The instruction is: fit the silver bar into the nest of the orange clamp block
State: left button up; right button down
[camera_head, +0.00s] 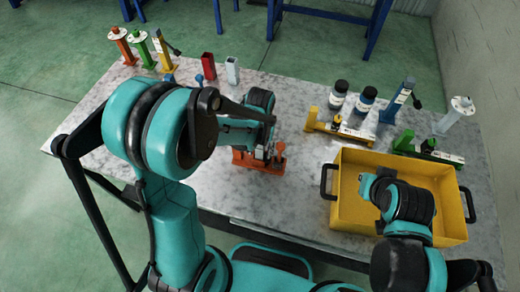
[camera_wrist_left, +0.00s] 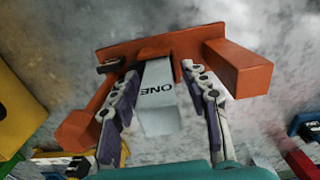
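The orange clamp block (camera_head: 243,160) sits on the marble table near its front edge. In the left wrist view the clamp block (camera_wrist_left: 238,68) lies across the picture, with an arm sticking out at lower left. The silver bar (camera_wrist_left: 160,95), marked ONE, runs from the block toward the camera. Its far end meets the block, but I cannot tell whether it is seated in the nest. My left gripper (camera_wrist_left: 162,72) straddles the bar, one finger on each side, with small gaps showing. In the head view my left arm partly hides the bar and gripper.
A yellow tote (camera_head: 345,205) with black handles stands at the right, with my right arm over it. Behind it are a yellow clamp block (camera_head: 322,128), dark-lidded jars (camera_head: 338,93) and a green fixture (camera_head: 428,150). A red holder (camera_head: 208,65) and several upright coloured fixtures stand at the back left.

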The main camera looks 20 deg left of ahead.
pick_arm(q)
jog(key=shift+r+p, duration=0.3)
notch_tip(320, 180, up, 11)
jog(key=p, duration=0.2)
jog(key=shift+p, duration=0.4)
jog(key=shift+s+a+r, duration=0.1)
jog(key=shift+s+r, duration=0.1)
jog(key=shift+r, duration=0.4)
jog(key=s+a+r+t, duration=0.4)
jog(key=s+r+t, duration=0.2)
jog(key=s, duration=0.4)
jog(key=shift+a+r+t, duration=0.2)
jog(key=shift+a+t, duration=0.05)
jog(key=shift+t, duration=0.35)
jog(key=shift+w, duration=0.1)
